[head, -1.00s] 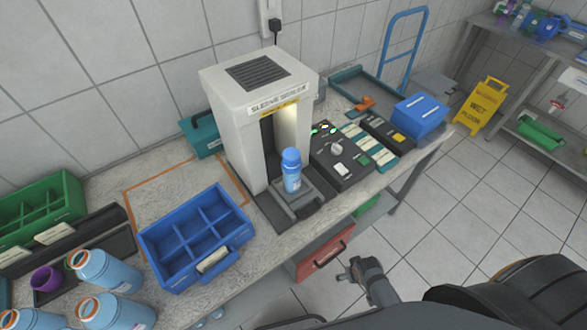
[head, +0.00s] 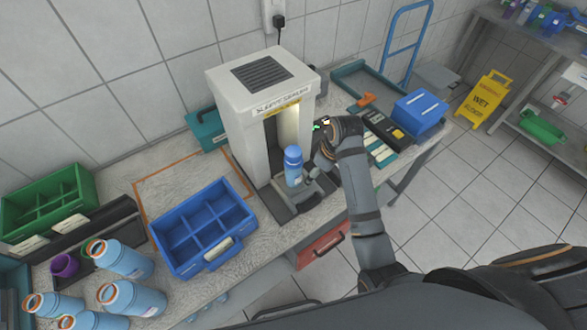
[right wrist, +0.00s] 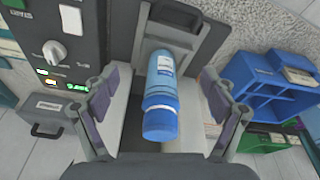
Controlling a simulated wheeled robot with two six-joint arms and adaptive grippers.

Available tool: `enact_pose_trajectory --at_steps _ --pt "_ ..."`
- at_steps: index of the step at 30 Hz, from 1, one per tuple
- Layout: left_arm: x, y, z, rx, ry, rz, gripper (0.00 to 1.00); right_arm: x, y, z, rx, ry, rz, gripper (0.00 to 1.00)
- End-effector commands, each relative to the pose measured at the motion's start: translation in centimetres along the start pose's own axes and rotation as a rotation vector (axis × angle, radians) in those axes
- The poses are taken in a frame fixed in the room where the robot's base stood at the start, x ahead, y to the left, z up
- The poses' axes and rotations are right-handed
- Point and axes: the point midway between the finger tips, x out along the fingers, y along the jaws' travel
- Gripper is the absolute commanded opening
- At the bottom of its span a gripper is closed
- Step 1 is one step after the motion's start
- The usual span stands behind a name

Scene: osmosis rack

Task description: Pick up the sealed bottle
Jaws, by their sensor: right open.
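The sealed bottle (head: 293,166) is light blue with a darker blue cap. It stands upright on the small tray in front of the white sleeve sealer (head: 262,95). In the right wrist view the bottle (right wrist: 161,92) lies between the two fingers, with a gap on each side. My right gripper (head: 318,163) is just right of the bottle in the head view. It is open and its fingers (right wrist: 165,118) do not touch the bottle. My left gripper is not in view.
A blue divided crate (head: 203,228) stands empty left of the sealer. Several open light blue bottles (head: 122,258) stand at the front left near a green crate (head: 45,207). A control panel (right wrist: 57,45) is beside the bottle. A blue bin (head: 420,110) sits at the right end.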

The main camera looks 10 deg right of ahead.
Motion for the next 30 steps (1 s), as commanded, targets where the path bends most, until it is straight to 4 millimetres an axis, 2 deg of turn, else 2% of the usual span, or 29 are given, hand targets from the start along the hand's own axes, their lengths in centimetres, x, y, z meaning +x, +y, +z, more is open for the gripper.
enact_pose_trajectory --at_steps 1,3,6,8,13,21,27,30 --pt "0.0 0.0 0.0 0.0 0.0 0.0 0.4 -0.8 0.2 -2.3 -0.059 0.012 -0.021 0.85" --pt "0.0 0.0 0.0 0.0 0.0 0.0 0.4 -1.7 0.3 -4.9 -0.152 0.02 -0.054 0.85" --pt "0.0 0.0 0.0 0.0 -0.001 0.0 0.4 -2.9 0.2 -7.7 -0.256 0.029 -0.087 0.85" --pt "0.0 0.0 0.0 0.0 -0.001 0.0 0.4 -3.3 0.2 -8.5 -0.29 0.031 -0.097 0.85" --pt "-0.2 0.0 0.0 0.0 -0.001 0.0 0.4 -3.2 0.1 -8.8 -0.31 0.031 -0.105 0.85" --pt "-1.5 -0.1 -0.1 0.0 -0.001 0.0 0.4 1.0 -0.3 -8.9 -0.307 0.03 -0.105 0.85" --pt "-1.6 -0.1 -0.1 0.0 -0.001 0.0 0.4 1.9 -0.4 -8.9 -0.307 0.032 -0.102 0.85" --pt "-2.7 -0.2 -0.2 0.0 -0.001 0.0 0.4 2.7 -0.5 -8.9 -0.307 0.029 -0.105 0.85"
